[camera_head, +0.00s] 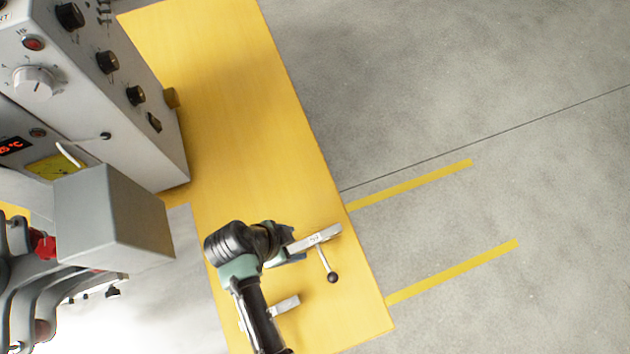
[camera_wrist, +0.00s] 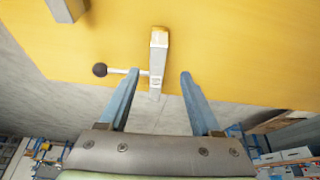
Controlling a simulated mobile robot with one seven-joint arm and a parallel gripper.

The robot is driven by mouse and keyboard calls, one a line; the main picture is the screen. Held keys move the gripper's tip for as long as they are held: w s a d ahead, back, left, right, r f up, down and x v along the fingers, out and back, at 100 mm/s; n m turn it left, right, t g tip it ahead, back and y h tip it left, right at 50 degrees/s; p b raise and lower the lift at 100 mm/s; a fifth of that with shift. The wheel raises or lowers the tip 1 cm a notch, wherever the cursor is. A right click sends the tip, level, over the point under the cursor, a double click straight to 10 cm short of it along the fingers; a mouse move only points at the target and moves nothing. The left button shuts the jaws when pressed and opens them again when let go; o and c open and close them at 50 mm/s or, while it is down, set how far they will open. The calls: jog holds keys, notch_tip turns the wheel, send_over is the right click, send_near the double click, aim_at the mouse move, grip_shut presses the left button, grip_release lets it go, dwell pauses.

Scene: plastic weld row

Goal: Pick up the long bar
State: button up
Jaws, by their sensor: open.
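A pale metal bar (camera_head: 322,236) lies near the right edge of the yellow table, with a thin side rod ending in a black ball (camera_head: 332,277). In the wrist view the same bar (camera_wrist: 159,50) runs away from me, between and just beyond my fingertips, and its rod and ball (camera_wrist: 100,70) stick out to the left past the left finger. My gripper (camera_wrist: 160,75) is open, its two blue fingers apart on either side of the bar's near end. In the head view my wrist hides part of the gripper and the bar's left end.
A shorter metal block (camera_head: 285,305) lies on the yellow table (camera_head: 235,110) nearer the front; a block also shows at the wrist view's top left (camera_wrist: 66,8). A grey machine with knobs (camera_head: 105,110) stands at the left. The floor (camera_head: 480,90) to the right is clear.

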aim_at(305, 243)
jog(key=shift+d+p+x, duration=0.15)
jog(key=shift+x, duration=1.25)
jog(key=shift+d+p+x, duration=0.15)
jog(key=shift+d+x, duration=0.05)
jog(key=shift+x, duration=1.2)
jog(key=shift+s+r, duration=0.15)
grip_shut()
